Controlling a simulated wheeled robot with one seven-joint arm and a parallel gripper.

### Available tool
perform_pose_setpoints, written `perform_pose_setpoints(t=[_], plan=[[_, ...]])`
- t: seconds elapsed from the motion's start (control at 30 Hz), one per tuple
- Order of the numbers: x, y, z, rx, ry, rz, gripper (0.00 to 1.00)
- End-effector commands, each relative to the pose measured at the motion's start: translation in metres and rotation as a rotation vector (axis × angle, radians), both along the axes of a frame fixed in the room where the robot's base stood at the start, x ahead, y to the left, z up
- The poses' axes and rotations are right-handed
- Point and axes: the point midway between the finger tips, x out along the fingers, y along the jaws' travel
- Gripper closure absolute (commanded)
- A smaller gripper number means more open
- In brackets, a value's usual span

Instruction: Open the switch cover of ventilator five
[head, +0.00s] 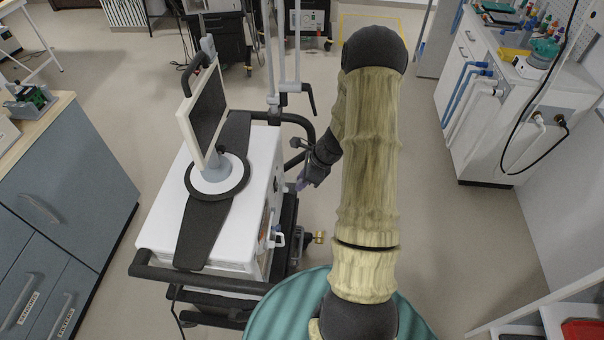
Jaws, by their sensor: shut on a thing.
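A white ventilator (158,222) on a black-railed cart stands left of my arm. A tilted screen (203,115) is mounted on its top.
Black cart handle rails (200,283) run along the ventilator's front and right side. A brass fitting (319,237) sticks out low on the right. A grey drawer cabinet (65,195) stands left, a white counter (500,110) right. The floor between my arm and the counter is clear.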

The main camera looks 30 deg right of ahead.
Motion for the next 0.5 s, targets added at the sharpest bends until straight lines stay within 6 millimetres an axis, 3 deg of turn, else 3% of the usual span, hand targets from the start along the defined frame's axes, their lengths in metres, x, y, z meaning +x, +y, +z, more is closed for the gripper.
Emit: perform_pose_setpoints(t=[0.03,0.5], plan=[[0.001,0.002,0.01,-0.024,0.014,0.005,0.98],[0.003,0.005,0.026,-0.232,0.151,0.006,0.98]])
